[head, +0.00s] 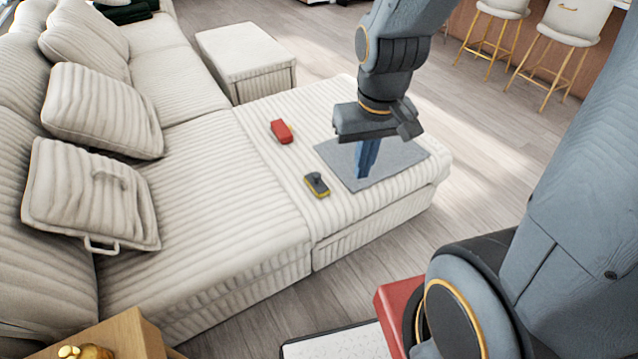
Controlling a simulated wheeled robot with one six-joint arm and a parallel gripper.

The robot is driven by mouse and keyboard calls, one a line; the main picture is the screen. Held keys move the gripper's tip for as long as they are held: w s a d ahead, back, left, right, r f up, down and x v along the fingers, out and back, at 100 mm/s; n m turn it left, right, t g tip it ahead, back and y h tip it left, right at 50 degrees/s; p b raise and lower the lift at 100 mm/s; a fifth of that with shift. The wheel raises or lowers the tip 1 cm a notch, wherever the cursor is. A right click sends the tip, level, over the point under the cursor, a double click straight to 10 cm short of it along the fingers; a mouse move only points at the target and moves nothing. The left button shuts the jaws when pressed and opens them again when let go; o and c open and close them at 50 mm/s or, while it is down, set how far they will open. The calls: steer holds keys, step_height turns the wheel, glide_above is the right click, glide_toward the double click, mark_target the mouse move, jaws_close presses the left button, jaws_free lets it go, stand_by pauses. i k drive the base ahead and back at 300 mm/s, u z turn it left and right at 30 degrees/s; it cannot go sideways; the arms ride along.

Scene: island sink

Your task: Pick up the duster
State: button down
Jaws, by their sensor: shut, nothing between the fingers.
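Two small block-like items lie on the cream ribbed sofa seat (262,190). One is a dark block with a yellow edge and a small knob on top (317,185), near the front; the other is a red block (281,131), farther back. I cannot tell for certain which is the duster. My gripper (363,174) points down over a grey mat (405,164), to the right of both blocks. Its blue fingers are together and empty. I cannot tell whether the fingertips touch the mat.
Cushions (100,110) lean along the sofa's left side. A cream ottoman (245,58) stands behind the seat. A wooden table corner (120,340) is at the lower left. Bar stools (565,25) stand at the back right. Wooden floor is open on the right.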

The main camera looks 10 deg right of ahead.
mark_target(314, 181)
steer(key=u, duration=2.5)
steer(key=k, duration=0.15)
steer(key=z, duration=2.05)
steer(key=i, duration=0.6)
steer(key=u, duration=0.05)
